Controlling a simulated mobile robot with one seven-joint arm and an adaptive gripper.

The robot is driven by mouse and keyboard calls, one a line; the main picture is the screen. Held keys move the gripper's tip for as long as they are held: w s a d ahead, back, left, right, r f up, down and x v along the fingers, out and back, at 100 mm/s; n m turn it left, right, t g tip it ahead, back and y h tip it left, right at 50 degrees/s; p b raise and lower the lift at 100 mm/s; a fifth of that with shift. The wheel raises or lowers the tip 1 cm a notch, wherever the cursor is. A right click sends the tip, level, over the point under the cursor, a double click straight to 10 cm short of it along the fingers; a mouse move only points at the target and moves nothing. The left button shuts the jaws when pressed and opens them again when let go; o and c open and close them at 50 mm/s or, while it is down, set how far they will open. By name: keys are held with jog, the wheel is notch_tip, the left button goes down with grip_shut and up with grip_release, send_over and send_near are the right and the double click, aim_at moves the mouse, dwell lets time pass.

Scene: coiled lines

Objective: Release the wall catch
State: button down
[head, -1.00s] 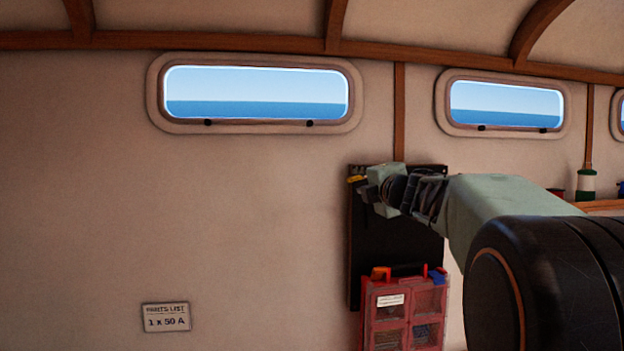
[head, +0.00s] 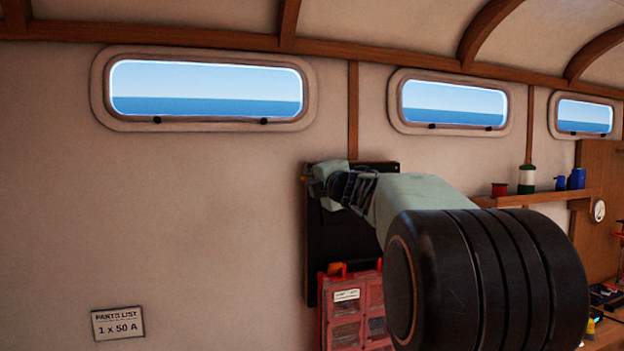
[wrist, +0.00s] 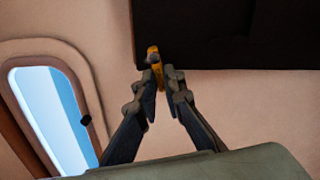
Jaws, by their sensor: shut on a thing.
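The wall catch is a small yellow piece (wrist: 154,53) at the edge of the black wall board (wrist: 230,35) in the wrist view. My gripper (wrist: 159,76) has its two fingers drawn together on the yellow catch, with part of the catch showing between and beyond the tips. In the head view my gripper (head: 313,180) is at the upper left corner of the black board (head: 335,235). Only a speck of yellow shows there, and my arm covers much of the board's upper part.
A red parts case (head: 347,312) hangs low on the board, partly behind my arm. A parts list label (head: 118,323) is on the bare wall at left. A shelf (head: 545,198) with spools stands at right. Windows (head: 205,90) line the wall above.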

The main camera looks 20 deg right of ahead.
jog(key=shift+r, duration=0.1)
jog(key=m+p, duration=0.2)
jog(key=m, duration=0.1)
jog(key=shift+r+p, duration=0.2)
jog(key=shift+p, duration=0.15)
jog(key=c, duration=2)
grip_release()
jog(key=shift+c, duration=0.2)
